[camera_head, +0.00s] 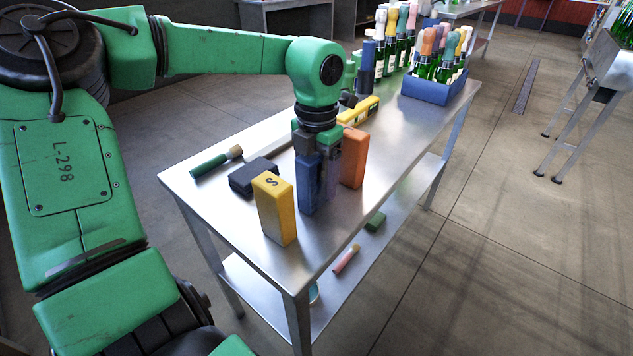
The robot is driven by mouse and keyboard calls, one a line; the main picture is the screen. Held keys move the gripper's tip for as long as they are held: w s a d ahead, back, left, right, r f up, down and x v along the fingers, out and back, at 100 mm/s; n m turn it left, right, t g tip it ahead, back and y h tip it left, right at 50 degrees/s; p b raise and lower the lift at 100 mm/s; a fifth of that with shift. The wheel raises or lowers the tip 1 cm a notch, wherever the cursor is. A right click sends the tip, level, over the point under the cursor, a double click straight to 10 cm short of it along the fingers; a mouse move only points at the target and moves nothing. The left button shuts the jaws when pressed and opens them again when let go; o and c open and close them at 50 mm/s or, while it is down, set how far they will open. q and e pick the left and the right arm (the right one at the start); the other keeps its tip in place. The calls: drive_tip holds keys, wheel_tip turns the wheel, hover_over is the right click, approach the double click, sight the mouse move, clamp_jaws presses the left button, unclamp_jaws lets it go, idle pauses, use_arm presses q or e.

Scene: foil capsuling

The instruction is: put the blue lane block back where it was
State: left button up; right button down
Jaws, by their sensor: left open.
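The blue lane block (308,187) stands upright on the steel table (213,205), between a yellow block and an orange block. My left gripper (321,178) points straight down at the blue block with its jaws open. Its fingers are close around or beside the block's upper part; I cannot tell whether they touch it. The yellow block (273,210), marked with an S, stands in front to the left. The orange block (353,158) stands behind to the right. My right gripper does not show.
A dark block (252,176) and a green brush-like tool (214,162) lie at the table's left. A yellow block (360,110) lies behind the arm. Farther back are capped bottles and a blue crate (428,92) of bottles.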

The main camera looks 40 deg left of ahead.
use_arm(q)
wheel_tip(320, 180, up, 11)
drive_tip(key=shift+r+p, duration=0.1)
drive_tip(key=shift+p, duration=0.6)
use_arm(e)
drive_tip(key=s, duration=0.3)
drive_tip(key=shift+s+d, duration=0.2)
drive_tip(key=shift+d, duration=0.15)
